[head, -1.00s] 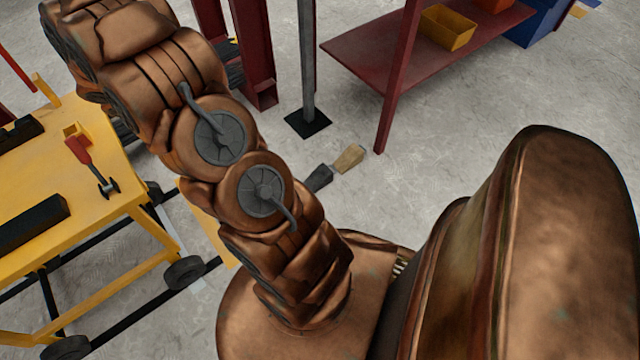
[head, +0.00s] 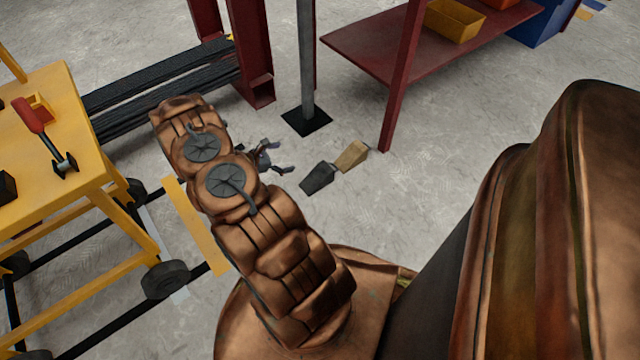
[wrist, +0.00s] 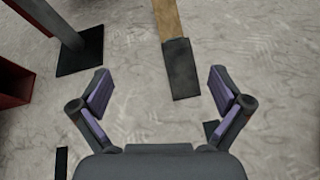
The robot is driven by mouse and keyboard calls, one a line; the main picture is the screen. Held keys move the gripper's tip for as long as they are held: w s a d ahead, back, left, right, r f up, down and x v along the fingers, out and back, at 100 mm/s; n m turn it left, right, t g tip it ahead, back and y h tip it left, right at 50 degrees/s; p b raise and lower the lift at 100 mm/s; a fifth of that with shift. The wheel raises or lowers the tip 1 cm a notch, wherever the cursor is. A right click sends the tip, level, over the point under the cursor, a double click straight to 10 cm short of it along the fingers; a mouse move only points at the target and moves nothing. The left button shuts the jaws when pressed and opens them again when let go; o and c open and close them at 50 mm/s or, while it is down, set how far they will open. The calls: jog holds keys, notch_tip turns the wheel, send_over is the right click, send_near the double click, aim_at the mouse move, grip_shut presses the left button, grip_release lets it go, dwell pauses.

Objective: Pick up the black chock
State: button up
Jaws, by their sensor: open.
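The black chock (head: 317,178) is a dark wedge on the concrete floor, end to end with a wooden chock (head: 352,155). In the wrist view the black chock (wrist: 181,69) lies ahead of the fingers, right of centre, with the wooden piece (wrist: 167,18) beyond it. My gripper (head: 278,157) shows to the left of the black chock in the head view, partly hidden by my arm. In the wrist view my gripper (wrist: 160,85) is open and empty, its two purple-padded fingers wide apart.
A grey post on a black base plate (head: 306,122) stands behind the chocks. A red shelf (head: 430,45) is at the back right. A yellow cart (head: 80,150) stands left, with a yellow bar (head: 197,228) on the floor beside it. Bare floor surrounds the chocks.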

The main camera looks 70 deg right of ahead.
aim_at(315, 178)
jog(key=s+d+f+n+b, duration=0.1)
jog(key=f, duration=0.4)
jog(key=s+d+f+n+b, duration=0.1)
jog(key=s+f+b, duration=0.1)
jog(key=f, duration=0.3)
jog(key=s+d+f+h+b, duration=0.1)
jog(key=s+f+b, duration=0.1)
jog(key=f, duration=0.4)
jog(key=shift+s+d+n, duration=0.2)
jog(key=shift+d+n, duration=0.05)
jog(key=shift+n, duration=0.15)
jog(key=shift+s+d+f+t+b, duration=0.15)
jog(key=shift+s+d+f+b, duration=0.2)
jog(key=shift+d, duration=0.2)
jog(key=shift+s+d+f+t+b, duration=0.15)
jog(key=shift+s+d+f+b, duration=0.15)
jog(key=shift+d, duration=0.2)
jog(key=b+x, duration=0.1)
jog(key=x, duration=0.1)
jog(key=b+x, duration=0.1)
jog(key=shift+s+d+b, duration=0.15)
jog(key=shift+s+b, duration=0.15)
jog(key=shift+s, duration=0.2)
jog(key=shift+s+d+f, duration=0.1)
jog(key=shift+s+d, duration=0.15)
jog(key=shift+d, duration=0.25)
jog(key=c, duration=1.6)
